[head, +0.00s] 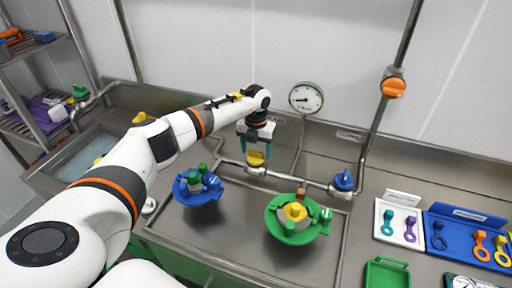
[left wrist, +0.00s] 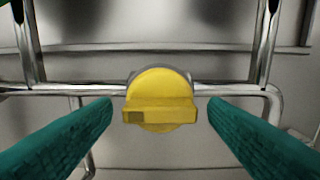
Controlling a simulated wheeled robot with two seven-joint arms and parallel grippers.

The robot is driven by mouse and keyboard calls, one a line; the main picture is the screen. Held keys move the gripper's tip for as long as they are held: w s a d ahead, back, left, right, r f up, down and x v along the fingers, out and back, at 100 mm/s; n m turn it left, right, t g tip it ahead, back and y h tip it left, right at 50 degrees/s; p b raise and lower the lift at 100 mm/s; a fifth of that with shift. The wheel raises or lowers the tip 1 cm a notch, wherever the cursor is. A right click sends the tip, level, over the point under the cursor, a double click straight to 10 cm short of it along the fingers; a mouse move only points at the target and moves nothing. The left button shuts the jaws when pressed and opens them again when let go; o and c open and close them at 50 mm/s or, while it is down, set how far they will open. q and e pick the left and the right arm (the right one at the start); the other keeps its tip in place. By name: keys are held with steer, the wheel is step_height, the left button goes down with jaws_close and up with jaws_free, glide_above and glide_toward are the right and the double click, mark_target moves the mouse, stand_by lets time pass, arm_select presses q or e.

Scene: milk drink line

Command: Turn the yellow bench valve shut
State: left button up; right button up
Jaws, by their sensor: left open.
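The yellow bench valve (head: 256,160) sits on the steel pipe along the back of the bench. In the left wrist view the yellow valve (left wrist: 160,100) is a round knob with a raised bar that lies crosswise, about parallel to the pipe. My left gripper (head: 256,148) is at the valve, with its green fingers (left wrist: 160,118) open, one on each side of the knob and apart from it. My right gripper is not in view.
A blue valve (head: 343,181) is farther right on the pipe, and an orange valve (head: 393,87) is on the upright pipe. A pressure gauge (head: 306,97) stands behind. A blue bowl (head: 199,192) and a green bowl (head: 290,228) with parts stand in front. Trays (head: 381,234) lie right.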

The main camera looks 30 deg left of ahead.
arm_select(q)
steer(key=shift+f, duration=0.2)
steer(key=shift+c, duration=0.3)
steer(key=c, duration=0.9)
